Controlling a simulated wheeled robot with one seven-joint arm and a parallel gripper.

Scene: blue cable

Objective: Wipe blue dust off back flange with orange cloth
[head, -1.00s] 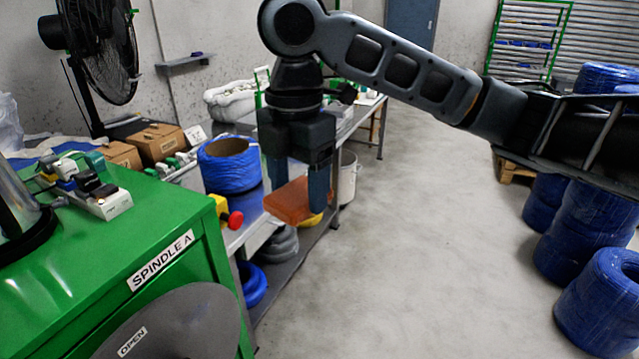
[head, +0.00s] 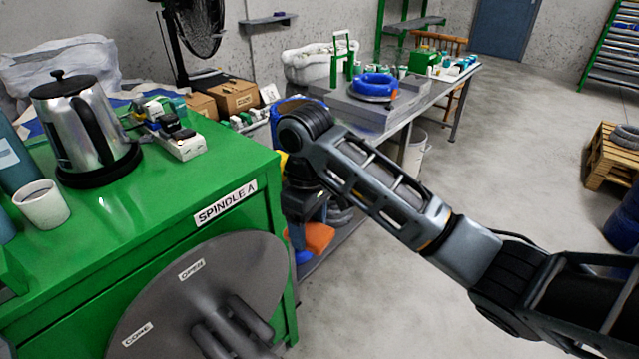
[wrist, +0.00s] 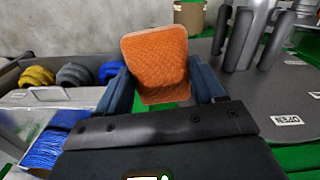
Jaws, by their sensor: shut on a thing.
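My gripper (head: 305,222) is shut on the orange cloth (head: 320,238), a folded pad. In the head view it hangs right of the green cabinet, partly hidden by my arm. In the wrist view the cloth (wrist: 155,62) stands out between the two blue fingers. A grey round flange (head: 240,265), with an OPEN label and dark handle bars, is on the cabinet's front, left of my gripper. It also shows at the right of the wrist view (wrist: 262,95), apart from the cloth. I cannot tell whether this is the back flange. I see no clear blue dust on it.
The green cabinet (head: 130,225) reads SPINDLE A and carries a kettle (head: 85,125), a white cup (head: 42,205) and a power strip (head: 180,142). A workbench with a blue coil (head: 375,84) stands behind. Open floor lies to the right, with a pallet (head: 612,160).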

